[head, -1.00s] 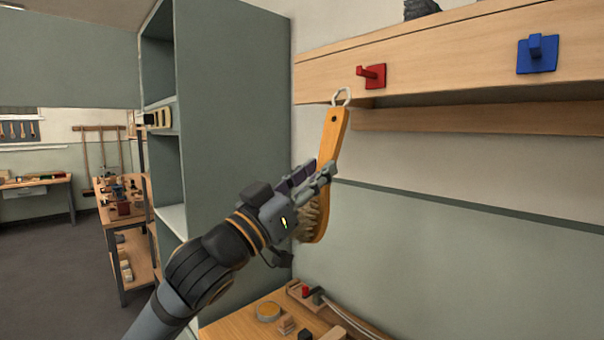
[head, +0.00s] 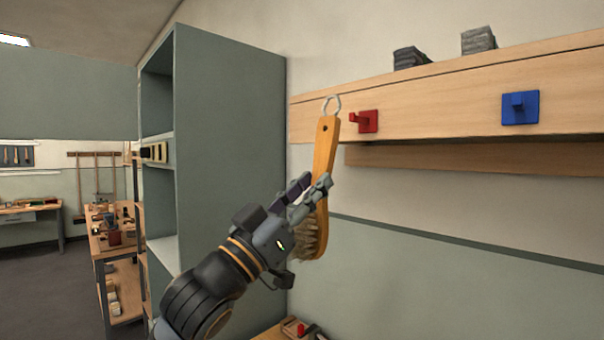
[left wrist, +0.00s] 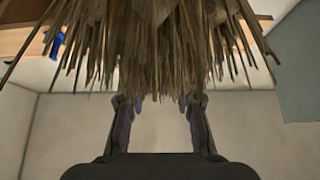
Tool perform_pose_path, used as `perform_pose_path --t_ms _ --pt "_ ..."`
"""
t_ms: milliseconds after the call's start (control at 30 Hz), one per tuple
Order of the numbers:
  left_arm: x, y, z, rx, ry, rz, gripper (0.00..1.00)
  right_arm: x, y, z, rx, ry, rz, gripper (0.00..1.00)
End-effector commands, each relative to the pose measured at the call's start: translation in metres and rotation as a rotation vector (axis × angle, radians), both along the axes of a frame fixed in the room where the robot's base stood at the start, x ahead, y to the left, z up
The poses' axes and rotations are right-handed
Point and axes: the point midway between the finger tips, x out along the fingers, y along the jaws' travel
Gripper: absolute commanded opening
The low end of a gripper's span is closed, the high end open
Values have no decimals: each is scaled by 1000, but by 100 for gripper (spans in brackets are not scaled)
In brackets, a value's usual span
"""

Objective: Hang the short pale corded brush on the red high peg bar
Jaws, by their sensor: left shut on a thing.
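The pale wooden brush (head: 324,155) stands nearly upright with its bristles at the bottom and a light cord loop (head: 331,105) at its top. My left gripper (head: 318,190) is shut on the brush, at its lower handle. The bristles (left wrist: 150,45) fill the upper part of the left wrist view and hide the handle there. The red peg (head: 366,121) is on the wooden bar (head: 435,112), just right of the loop. The loop appears beside the peg and slightly higher, not around it; the depth between them is hard to tell. My right gripper is not in view.
A blue peg (head: 520,108) sits on the bar further right. Dark blocks (head: 410,57) and grey blocks (head: 478,40) lie on top of the bar. A tall grey-green cabinet (head: 232,150) stands left of the brush. A workbench (head: 268,334) lies below.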

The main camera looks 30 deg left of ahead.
Motion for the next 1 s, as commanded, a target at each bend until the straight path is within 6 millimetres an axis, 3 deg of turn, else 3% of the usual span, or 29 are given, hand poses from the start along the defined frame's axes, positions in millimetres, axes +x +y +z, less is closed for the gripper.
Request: perform_pose_path --t_ms 333,633,1000 --pt "20 -7 1 -5 3 0 0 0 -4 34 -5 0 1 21" --pt "43 -15 -4 -7 1 -1 0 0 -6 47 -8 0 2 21" --pt "70 -25 -9 -5 0 1 0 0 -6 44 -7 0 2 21"
